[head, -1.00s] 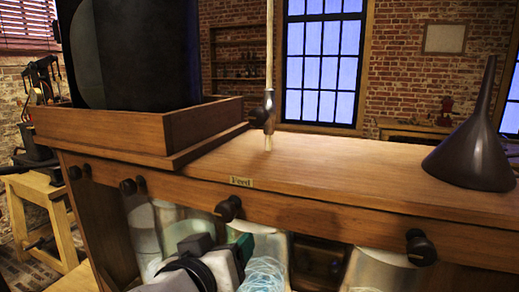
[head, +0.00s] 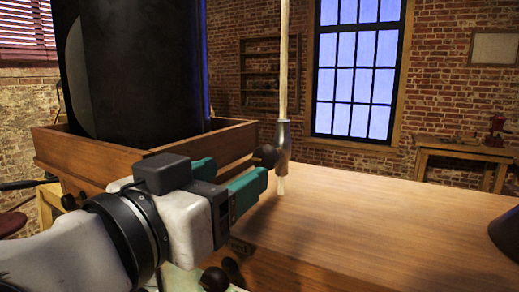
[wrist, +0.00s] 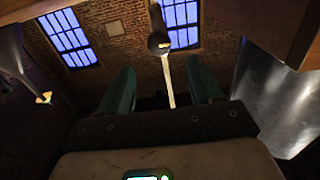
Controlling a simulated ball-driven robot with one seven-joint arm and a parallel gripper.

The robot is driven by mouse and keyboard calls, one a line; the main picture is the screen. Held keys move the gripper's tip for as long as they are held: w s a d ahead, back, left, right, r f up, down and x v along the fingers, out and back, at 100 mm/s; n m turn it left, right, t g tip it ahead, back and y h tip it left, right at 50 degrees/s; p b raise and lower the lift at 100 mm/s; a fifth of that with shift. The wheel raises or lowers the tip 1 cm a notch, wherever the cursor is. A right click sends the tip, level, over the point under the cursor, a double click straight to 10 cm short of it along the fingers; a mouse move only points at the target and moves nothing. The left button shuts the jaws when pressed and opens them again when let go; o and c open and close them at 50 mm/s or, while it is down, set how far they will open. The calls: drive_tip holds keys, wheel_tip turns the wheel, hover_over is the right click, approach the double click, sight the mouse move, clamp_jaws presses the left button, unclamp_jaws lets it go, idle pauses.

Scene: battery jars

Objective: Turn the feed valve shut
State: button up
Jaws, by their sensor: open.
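The feed valve (head: 282,140) is a grey metal fitting on a thin pale vertical pipe above the bench top. Its dark round knob (head: 265,156) sticks out on the left side. My gripper (head: 240,174) is open and empty, its teal fingers pointing at the knob from the left. In the wrist view, the knob (wrist: 158,43) shows a small yellow mark and lies just beyond the fingertips, roughly centred between the two fingers. The fingers look apart from it. A pale stream or rod (wrist: 168,85) runs below the valve, between the fingers in that view.
A large black cylinder (head: 125,70) stands in a wooden tray (head: 215,148) close to my gripper. A dark funnel (head: 505,235) is at the right edge. The wooden bench top (head: 380,220) between is clear. Dark knobs (head: 214,279) line the bench front.

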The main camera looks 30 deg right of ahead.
sight(262, 159)
drive_tip(key=p+x, duration=0.2)
drive_tip(key=x, duration=0.8)
drive_tip(key=shift+p, duration=0.35)
drive_tip(key=c, duration=1)
drive_tip(key=shift+f, duration=0.1)
